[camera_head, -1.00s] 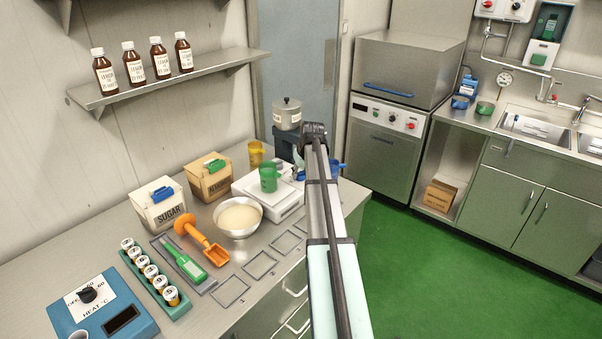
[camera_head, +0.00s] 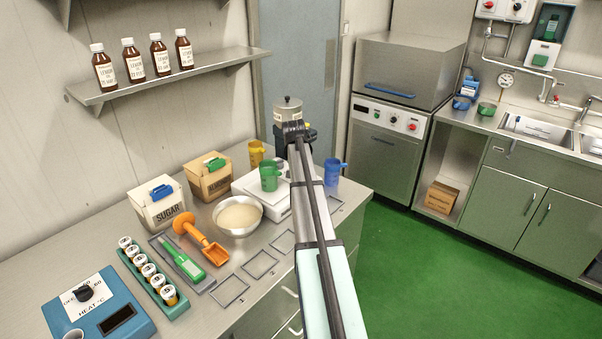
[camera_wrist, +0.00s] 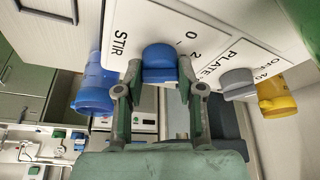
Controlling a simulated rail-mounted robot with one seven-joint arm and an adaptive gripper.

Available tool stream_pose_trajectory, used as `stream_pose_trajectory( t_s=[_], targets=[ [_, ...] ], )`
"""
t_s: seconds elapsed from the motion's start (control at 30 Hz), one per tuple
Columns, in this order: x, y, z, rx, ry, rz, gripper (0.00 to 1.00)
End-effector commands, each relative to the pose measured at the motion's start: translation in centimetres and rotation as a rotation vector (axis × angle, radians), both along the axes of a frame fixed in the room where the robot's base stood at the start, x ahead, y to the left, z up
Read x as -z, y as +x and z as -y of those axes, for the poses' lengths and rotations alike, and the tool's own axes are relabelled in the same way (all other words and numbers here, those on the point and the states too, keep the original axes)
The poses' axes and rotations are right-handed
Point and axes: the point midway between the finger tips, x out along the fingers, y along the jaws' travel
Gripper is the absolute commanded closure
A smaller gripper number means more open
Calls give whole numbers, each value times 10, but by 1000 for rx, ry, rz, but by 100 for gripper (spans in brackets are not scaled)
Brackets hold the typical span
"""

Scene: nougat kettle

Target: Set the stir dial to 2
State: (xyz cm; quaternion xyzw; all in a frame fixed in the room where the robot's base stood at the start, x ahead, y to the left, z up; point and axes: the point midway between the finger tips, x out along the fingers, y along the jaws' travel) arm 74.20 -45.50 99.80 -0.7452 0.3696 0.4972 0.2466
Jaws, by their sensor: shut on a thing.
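The stir dial (camera_wrist: 160,58) is a blue knob on a white panel (camera_wrist: 128,20) marked STIR, with 0 and 2 printed beside it. My gripper (camera_wrist: 159,72) is shut on this knob, one finger on each side, in the wrist view. Which mark the knob points to cannot be told. A grey plate dial (camera_wrist: 238,82), marked PLATE, OFF and 40, is right of it.
A blue jug (camera_wrist: 95,90) and a yellow jug (camera_wrist: 277,98) flank the panel in the wrist view. Green floor to the right is clear.

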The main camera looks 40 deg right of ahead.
Motion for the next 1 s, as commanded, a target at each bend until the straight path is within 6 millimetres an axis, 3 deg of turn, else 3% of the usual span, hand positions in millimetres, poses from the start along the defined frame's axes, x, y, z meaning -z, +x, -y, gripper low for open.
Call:
stream_pose_trajectory(
  t_s=[0.6,0.63,0.7,1.0],
  targets=[
    [0,0,0,57,2,-1,97],
    [0,0,0,57,2,-1,59],
    [0,0,0,56,1,-1,37],
    [0,0,0,56,1,0,37]
  ],
)
